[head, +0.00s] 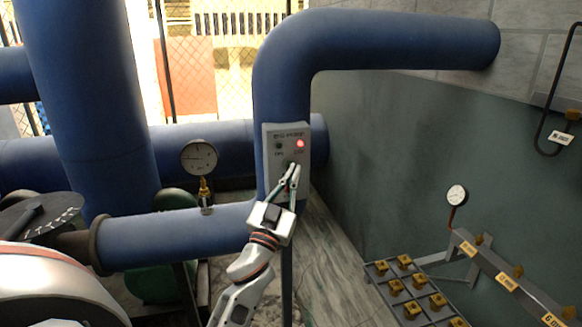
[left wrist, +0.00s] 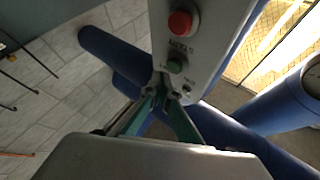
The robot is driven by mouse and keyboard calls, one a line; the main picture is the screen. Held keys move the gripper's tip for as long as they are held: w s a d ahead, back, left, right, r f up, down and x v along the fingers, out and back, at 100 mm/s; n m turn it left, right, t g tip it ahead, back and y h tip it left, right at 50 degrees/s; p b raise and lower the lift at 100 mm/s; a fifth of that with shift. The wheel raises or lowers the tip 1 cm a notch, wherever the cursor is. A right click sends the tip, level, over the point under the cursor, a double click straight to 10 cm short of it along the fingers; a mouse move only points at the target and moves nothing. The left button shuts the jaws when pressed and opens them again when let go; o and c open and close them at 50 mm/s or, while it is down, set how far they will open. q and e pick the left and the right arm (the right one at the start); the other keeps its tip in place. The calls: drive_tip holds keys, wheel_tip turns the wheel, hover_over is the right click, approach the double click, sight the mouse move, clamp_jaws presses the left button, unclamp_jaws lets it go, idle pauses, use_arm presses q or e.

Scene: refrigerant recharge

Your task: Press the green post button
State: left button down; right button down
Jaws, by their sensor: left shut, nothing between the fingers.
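A grey control box (head: 287,141) on a post stands in front of the blue pipe, with a lit red lamp (head: 300,144) near its top right. My right gripper is not in view.
A gauge (head: 199,158) stands on the blue pipe left of the box. At right are a tray of brass fittings (head: 396,287), a labelled rail (head: 507,282) and another gauge (head: 456,195). A hooked hose (head: 552,101) hangs on the right wall.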

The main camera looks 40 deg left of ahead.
use_arm(q)
drive_tip(key=shift+w, duration=0.1)
drive_tip(key=shift+w+a, duration=0.2)
drive_tip(key=shift+a, duration=0.15)
drive_tip(key=shift+w+a, duration=0.35)
idle(1.1)
drive_tip(key=shift+s+d, duration=0.15)
drive_tip(key=shift+s+d+p, duration=0.3)
drive_tip(key=shift+s+d, duration=0.2)
drive_tip(key=shift+d, duration=0.05)
drive_tip(key=shift+d, duration=0.1)
drive_tip(key=s+d, duration=0.3)
drive_tip(key=shift+s+d, duration=0.1)
drive_tip(key=shift+d, duration=0.25)
idle(0.4)
idle(0.7)
